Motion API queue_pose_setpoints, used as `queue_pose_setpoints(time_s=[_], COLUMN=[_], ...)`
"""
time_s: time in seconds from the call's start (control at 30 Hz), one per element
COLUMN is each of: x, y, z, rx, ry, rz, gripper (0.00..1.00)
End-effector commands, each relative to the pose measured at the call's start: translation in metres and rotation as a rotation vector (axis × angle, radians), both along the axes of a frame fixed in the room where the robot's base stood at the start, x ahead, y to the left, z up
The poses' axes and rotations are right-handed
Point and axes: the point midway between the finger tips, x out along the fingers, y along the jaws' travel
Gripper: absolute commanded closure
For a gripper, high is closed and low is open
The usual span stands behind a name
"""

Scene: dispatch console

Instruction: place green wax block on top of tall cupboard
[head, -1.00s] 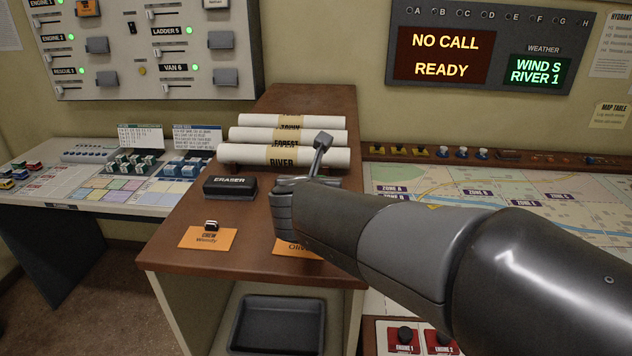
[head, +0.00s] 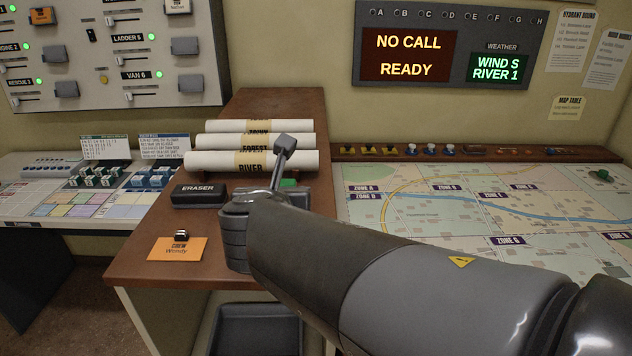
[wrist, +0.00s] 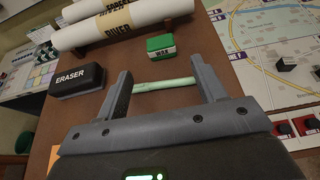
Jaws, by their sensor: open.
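The green wax block (wrist: 160,46), green with a white label reading WAX, lies on the brown wooden top (wrist: 75,118) in the wrist view, beyond my fingertips. In the head view only a green piece of the block (head: 288,183) shows behind my gripper. My gripper (wrist: 165,78) is open above the brown top, short of the block and not touching it. A pale green stick (wrist: 165,85) shows between its fingers; I cannot tell whether they touch it. The brown-topped cupboard (head: 135,270) has cream sides; I cannot tell if it is the tall cupboard.
A black eraser (head: 198,195) lies left of my gripper. Stacked paper rolls (head: 250,162) lie behind the block. An orange Wendy card (head: 177,249) is near the front edge. A map table (head: 420,200) adjoins on the right, and a dark tray (head: 258,330) sits below.

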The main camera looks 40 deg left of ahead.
Motion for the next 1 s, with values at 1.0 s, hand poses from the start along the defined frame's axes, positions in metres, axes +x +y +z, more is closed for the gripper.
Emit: queue_pose_setpoints(time_s=[1.0], x=[0.113], y=[-0.222], z=[-0.003], rx=[0.439], ry=[0.442], rz=[-0.788], gripper=[0.36])
